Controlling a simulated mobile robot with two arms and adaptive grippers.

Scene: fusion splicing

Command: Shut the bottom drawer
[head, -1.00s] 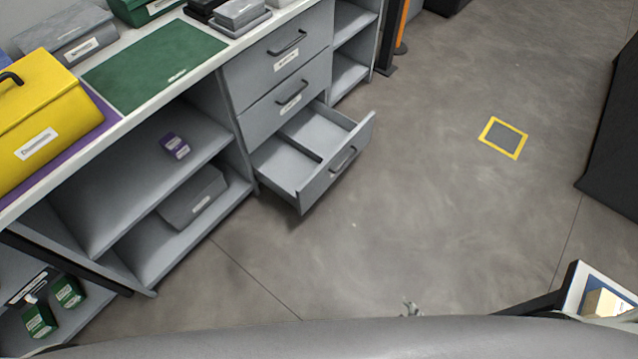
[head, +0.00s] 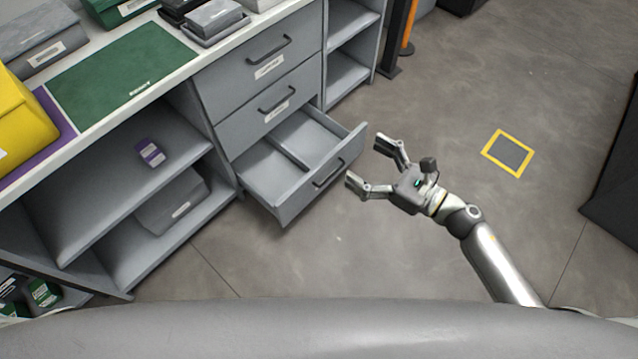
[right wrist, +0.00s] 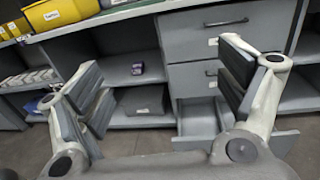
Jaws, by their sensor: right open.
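The bottom drawer (head: 291,159) of the grey cabinet is pulled well out and looks empty, with a divider inside. Its front carries a dark handle (head: 328,173). My right gripper (head: 365,162) is open and empty, just to the right of the drawer front, with its fingers pointing at it; a small gap seems to separate them. In the right wrist view the open drawer (right wrist: 198,121) shows between and beyond the spread fingers (right wrist: 158,85), partly hidden by the right one. My left gripper is not in view.
The two upper drawers (head: 240,75) are shut. Open shelves (head: 110,165) left of the drawers hold a purple box (head: 150,152) and a grey case (head: 172,203). A black and orange post (head: 398,40) stands behind. The floor (head: 440,120) right of the drawer is clear.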

